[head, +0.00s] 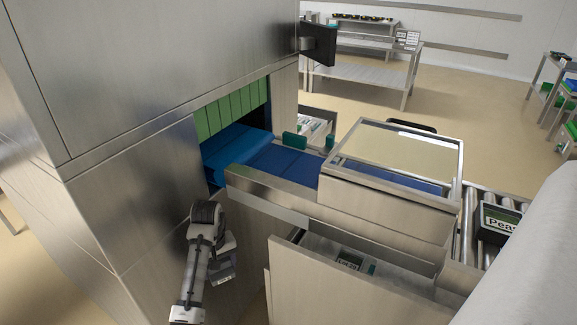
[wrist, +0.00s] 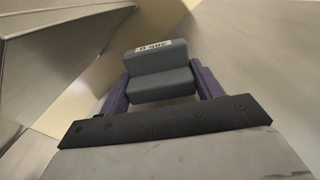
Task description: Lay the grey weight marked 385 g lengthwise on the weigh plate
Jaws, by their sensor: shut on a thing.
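My gripper (wrist: 158,92) is shut on a grey weight (wrist: 160,75), which sits between its purple fingers in the wrist view. The weight is a stepped block with a white label at its far edge. In the head view my gripper (head: 222,268) hangs low at the left of the conveyor, beside the steel cabinet front, and the weight is hard to make out there. I cannot tell for sure which surface is the weigh plate; a blue belt section (head: 285,160) lies between steel side rails.
An open steel drawer (head: 300,262) right of my gripper holds a dark labelled item (head: 349,259). A clear-topped steel cover (head: 395,150) stands over the belt. Green strip curtains (head: 230,108) hang at the machine opening. A tray marked "Peas" (head: 500,219) sits on rollers at right.

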